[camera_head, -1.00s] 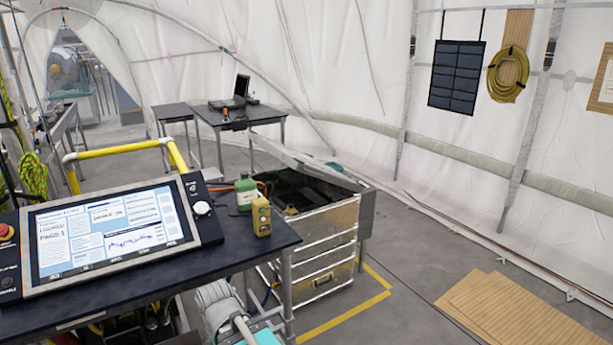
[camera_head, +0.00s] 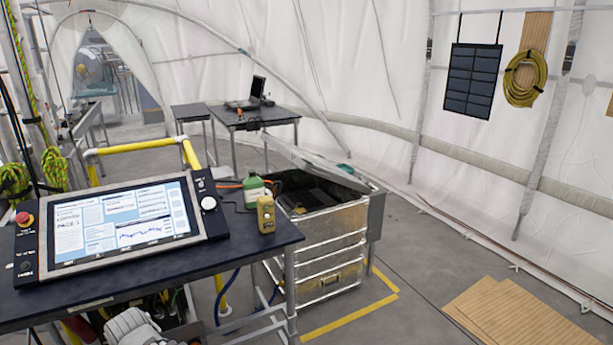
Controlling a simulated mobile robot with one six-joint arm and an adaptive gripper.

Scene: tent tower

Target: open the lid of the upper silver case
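The upper silver case (camera_head: 338,222) tops a stack of silver cases on the floor, right of the dark table. Its top is open: the dark inside shows, with dark items in it that I cannot make out. Its grey lid (camera_head: 318,167) is raised and tilted along the far side. A lower silver case (camera_head: 335,279) with a yellowish latch area is under it. My gripper is not in view. A pale rounded part at the bottom left edge looks like my arm, well apart from the case.
The dark table (camera_head: 170,268) holds a control screen (camera_head: 120,222), a green bottle (camera_head: 253,188) and an olive-yellow device (camera_head: 266,213) close to the case. Yellow railing (camera_head: 135,147) stands behind.

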